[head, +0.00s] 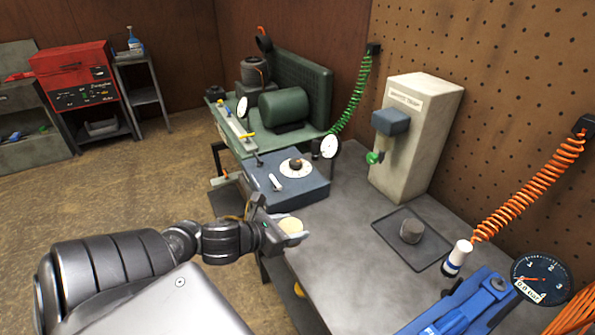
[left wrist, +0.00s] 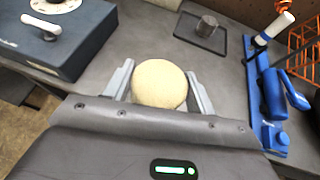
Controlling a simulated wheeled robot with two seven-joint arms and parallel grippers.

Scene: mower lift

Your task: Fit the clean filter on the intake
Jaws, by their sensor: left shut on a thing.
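A round cream-coloured pad, which looks like the clean filter (head: 291,225), is held in my left gripper (head: 286,233) above the front left edge of the bench. The left wrist view shows the filter (left wrist: 160,83) between the two pale fingers, with the gripper shut on it. A dark grey cylinder (head: 411,231), perhaps the used filter, stands on a dark tray (head: 389,241). A green compressor (head: 282,108) at the back has a dark round housing (head: 255,71) on top. I cannot tell which part is the intake. My right gripper is out of view.
A blue-grey box (head: 259,188) with a white dial (head: 296,169) sits between compressor and gripper. A beige cabinet (head: 428,130) stands at the back right. A blue tool (head: 470,306) and gauge (head: 540,278) are at front right. The bench middle (head: 345,215) is clear.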

